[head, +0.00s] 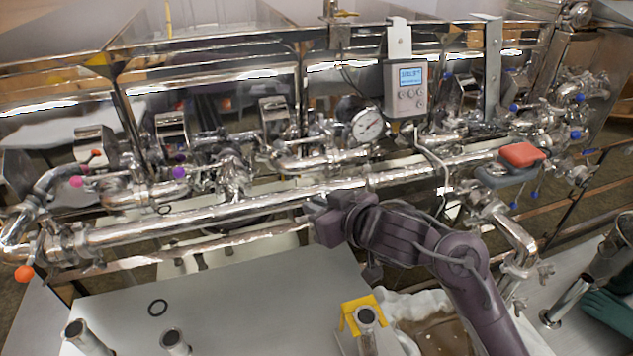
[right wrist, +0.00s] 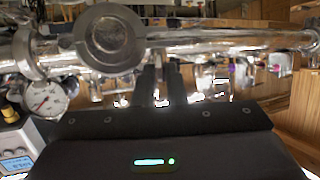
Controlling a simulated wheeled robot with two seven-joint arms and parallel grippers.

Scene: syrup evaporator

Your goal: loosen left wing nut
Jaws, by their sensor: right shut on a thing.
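My right gripper (head: 318,208) is at the front of the long shiny horizontal pipe (head: 240,205), near the middle of the head view. Its dark fingers (right wrist: 160,86) reach to the pipe in the right wrist view. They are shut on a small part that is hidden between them. From its place it appears to be the left wing nut, but I cannot make out its shape. My left gripper is not in view.
A dial gauge (head: 367,125) and a grey display box (head: 405,90) sit behind the pipe. Valves with coloured knobs stand at both sides. Upright tubes (head: 174,340) and a black ring (head: 158,307) are on the pale table (head: 250,300). A red-topped block (head: 521,155) is at right.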

